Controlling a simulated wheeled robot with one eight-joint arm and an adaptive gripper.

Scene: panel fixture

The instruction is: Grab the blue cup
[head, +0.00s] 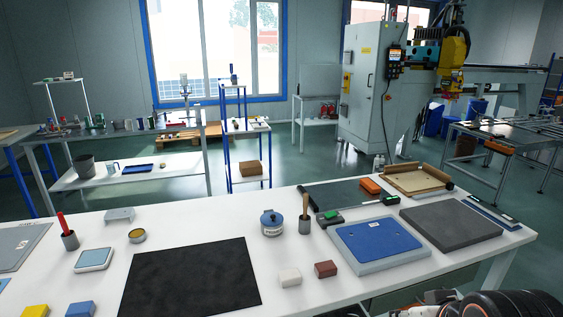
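A small blue cup-like pot (272,222) with a blue lid or top and a pale label stands upright on the white table, right of the black mat. A smaller pale blue mug (113,170) stands on the lower shelf of the bench behind, at the left. Dark mechanical parts of my arm show at the bottom right edge. What may be my gripper (432,300) is among them, cut off by the frame. Its fingers cannot be made out. It is well apart from the blue pot, to its lower right.
A wooden-handled tool in a dark holder (305,221) stands close right of the pot. A white block (290,277) and a brown block (325,269) lie in front. A black mat (190,278) lies left, a blue panel (377,243) right.

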